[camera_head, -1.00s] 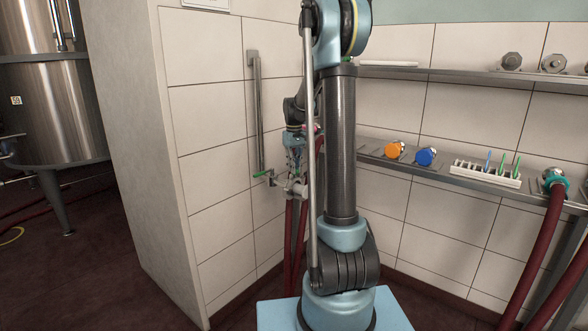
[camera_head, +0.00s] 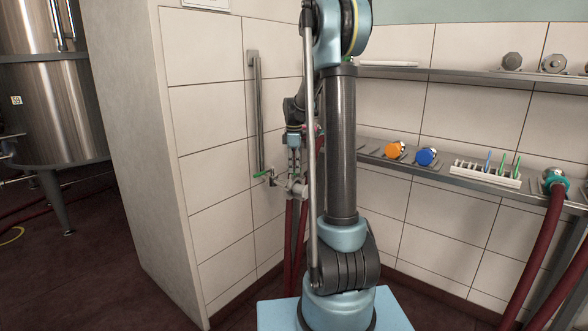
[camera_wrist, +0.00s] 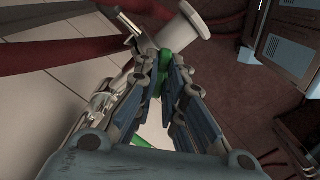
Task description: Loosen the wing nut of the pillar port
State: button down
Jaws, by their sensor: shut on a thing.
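The pillar port (camera_head: 297,187) is a pale metal fitting low on the tiled wall, left of my arm's column. In the wrist view its pale flanged end (camera_wrist: 185,32) shows just beyond my fingertips. The wing nut (camera_wrist: 160,72) is green and sits at the port's collar, partly hidden between my fingers. My gripper (camera_wrist: 163,80) is shut on it, with one finger on each side. In the head view my gripper (camera_head: 295,172) points down at the port from above; the nut itself cannot be made out there.
A green valve handle (camera_head: 263,173) sticks out left of the port, below a vertical metal pipe (camera_head: 256,110). Dark red hoses (camera_head: 291,235) hang under the port. A shelf on the right holds an orange cap (camera_head: 394,150), a blue cap (camera_head: 427,156) and a white rack (camera_head: 484,174).

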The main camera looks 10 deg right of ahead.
jog(key=n, duration=0.5)
jog(key=shift+w+d+n, duration=0.1)
jog(key=shift+w+n, duration=0.05)
jog(key=shift+n, duration=0.15)
jog(key=n, duration=0.5)
jog(key=shift+n, duration=0.3)
jog(key=c, duration=1.7)
grip_release()
notch_tip(320, 180, up, 12)
jog(key=shift+f, duration=0.1)
